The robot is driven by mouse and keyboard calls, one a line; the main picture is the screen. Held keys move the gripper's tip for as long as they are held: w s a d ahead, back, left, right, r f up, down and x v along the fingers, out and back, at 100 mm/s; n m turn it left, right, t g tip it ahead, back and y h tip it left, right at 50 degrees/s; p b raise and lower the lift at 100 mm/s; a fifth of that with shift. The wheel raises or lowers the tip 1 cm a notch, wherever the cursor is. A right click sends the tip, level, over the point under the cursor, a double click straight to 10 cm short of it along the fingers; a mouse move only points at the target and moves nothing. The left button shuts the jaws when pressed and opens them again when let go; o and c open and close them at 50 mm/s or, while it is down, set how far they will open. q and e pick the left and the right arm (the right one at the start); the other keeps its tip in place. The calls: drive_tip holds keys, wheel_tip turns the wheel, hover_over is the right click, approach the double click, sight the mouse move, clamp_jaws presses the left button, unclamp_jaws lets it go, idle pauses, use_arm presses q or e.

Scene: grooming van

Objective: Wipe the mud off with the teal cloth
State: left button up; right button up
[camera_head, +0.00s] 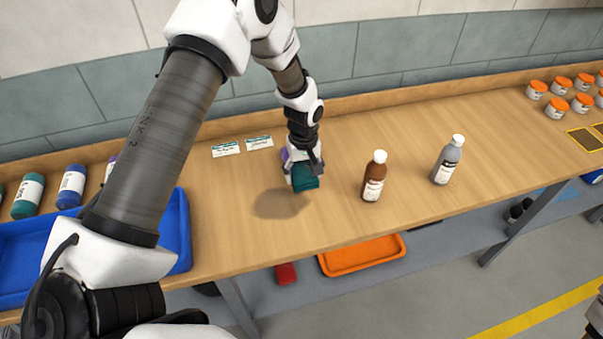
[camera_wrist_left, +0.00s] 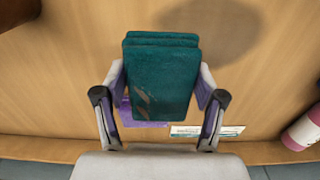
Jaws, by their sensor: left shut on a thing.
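The teal cloth (camera_head: 305,182) is a folded, layered block held between the fingers of my left gripper (camera_head: 303,174), over the middle of the wooden table. In the left wrist view the cloth (camera_wrist_left: 160,70) sits between both fingers of the gripper (camera_wrist_left: 160,105), with brownish marks on its face. A dark, soft-edged patch (camera_head: 280,204) is on the table in front and to the left of the cloth. It also shows in the left wrist view (camera_wrist_left: 210,30). I cannot tell whether it is mud or shadow. My right gripper is not in view.
A purple flat thing (camera_wrist_left: 145,113) lies partly hidden behind the cloth. Two label cards (camera_head: 226,149) lie near the wall. A brown bottle (camera_head: 374,178) and a grey bottle (camera_head: 447,160) stand to the right. A blue tray (camera_head: 180,235) is at left. The table's front centre is clear.

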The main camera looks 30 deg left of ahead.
use_arm(q)
drive_tip(key=shift+s+r+p, duration=0.1)
drive_tip(key=shift+r+p, duration=0.5)
drive_tip(key=shift+r, duration=0.55)
drive_tip(key=shift+f, duration=0.1)
